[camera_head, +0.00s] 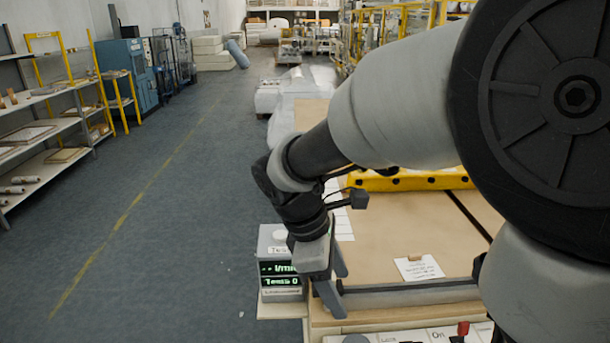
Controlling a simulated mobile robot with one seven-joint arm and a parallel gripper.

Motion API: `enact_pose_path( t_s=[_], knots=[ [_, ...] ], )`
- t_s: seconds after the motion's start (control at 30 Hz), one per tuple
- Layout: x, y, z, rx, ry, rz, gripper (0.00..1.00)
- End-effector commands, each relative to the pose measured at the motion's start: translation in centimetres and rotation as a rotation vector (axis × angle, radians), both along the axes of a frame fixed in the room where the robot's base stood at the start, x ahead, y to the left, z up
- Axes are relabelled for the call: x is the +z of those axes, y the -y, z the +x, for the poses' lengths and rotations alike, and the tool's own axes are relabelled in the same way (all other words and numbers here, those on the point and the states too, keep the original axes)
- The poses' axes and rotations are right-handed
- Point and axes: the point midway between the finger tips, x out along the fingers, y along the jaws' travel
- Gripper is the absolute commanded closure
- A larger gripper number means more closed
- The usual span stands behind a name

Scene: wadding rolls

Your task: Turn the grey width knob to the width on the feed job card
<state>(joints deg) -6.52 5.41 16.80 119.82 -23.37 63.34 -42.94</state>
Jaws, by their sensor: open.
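My gripper (341,294) points down over the near left of the table, its two fingers apart and nothing seen between them. It is beside the left end of a grey bar. A grey control box (272,276) stands just left of it, with a green-lit display showing "l/min" and a second line ending in 0. A pale round knob (279,235) is on the box's top; I cannot tell if it is the width knob. A white card with handwriting (419,268) lies on the table, too small to read; it may be the feed job card.
The grey bar (415,294) crosses the tan table (405,220) near its front. A labelled panel with a red-topped switch (462,331) is at the bottom edge, partly cut off. A yellow beam (410,180) spans the back. My arm hides the right side. Open floor lies left.

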Motion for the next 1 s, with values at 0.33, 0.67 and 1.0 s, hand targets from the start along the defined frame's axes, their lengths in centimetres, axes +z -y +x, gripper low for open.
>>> enact_pose_path(
  t_s=[0.33, 0.67, 1.0],
  knots=[
    [-5.4, -1.1, 1.3, 0.187, -0.112, -0.048, 0.40],
    [-11.7, 1.4, 1.2, 0.182, -0.115, -0.048, 0.40],
    [-18.1, 4.1, 1.1, 0.182, -0.112, -0.046, 0.40]
  ],
)
